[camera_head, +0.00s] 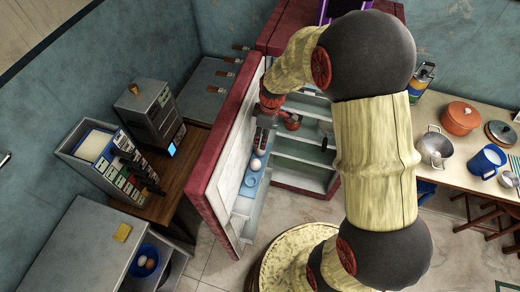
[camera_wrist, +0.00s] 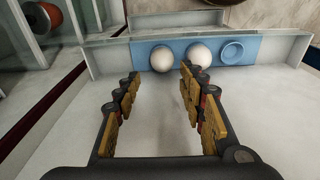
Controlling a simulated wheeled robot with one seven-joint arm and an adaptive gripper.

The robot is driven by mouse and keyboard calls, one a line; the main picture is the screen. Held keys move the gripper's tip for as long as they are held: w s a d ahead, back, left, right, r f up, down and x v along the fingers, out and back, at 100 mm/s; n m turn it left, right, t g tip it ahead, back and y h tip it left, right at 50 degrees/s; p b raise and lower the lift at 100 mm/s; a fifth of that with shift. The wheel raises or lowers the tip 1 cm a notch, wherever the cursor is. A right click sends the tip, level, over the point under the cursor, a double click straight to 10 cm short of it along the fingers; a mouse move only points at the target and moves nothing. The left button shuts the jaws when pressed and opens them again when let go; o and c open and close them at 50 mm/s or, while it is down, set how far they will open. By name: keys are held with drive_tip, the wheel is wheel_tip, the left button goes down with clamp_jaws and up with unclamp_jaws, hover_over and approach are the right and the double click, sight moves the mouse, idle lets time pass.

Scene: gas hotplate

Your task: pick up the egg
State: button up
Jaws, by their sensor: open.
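Two pale eggs sit side by side in a blue egg holder (camera_wrist: 262,47) on a shelf of the open fridge door. In the wrist view, the left egg (camera_wrist: 162,59) appears ahead between my fingertips, and the right egg (camera_wrist: 200,54) appears just beyond the right fingertip. An empty blue cup of the holder (camera_wrist: 232,53) is to their right. My gripper (camera_wrist: 160,74) is open and empty, its fingers pointing at the eggs; I cannot tell the exact gap. In the head view, an egg (camera_head: 256,164) shows below my gripper (camera_head: 266,125).
The red-edged fridge door (camera_head: 212,168) stands open, and a clear shelf lip (camera_wrist: 110,60) bounds the holder. Fridge shelves (camera_head: 298,152) are right of my gripper. A blue bowl (camera_head: 134,270) with more eggs stands lower left. A counter (camera_head: 465,175) with pots is at right.

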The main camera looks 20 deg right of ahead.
drive_tip(key=f, duration=0.4)
drive_tip(key=f+b, duration=0.1)
drive_tip(key=f, duration=0.2)
drive_tip(key=shift+a+f, duration=0.1)
drive_tip(key=shift+a, duration=0.25)
drive_tip(key=shift+c, duration=0.5)
drive_tip(key=c, duration=0.4)
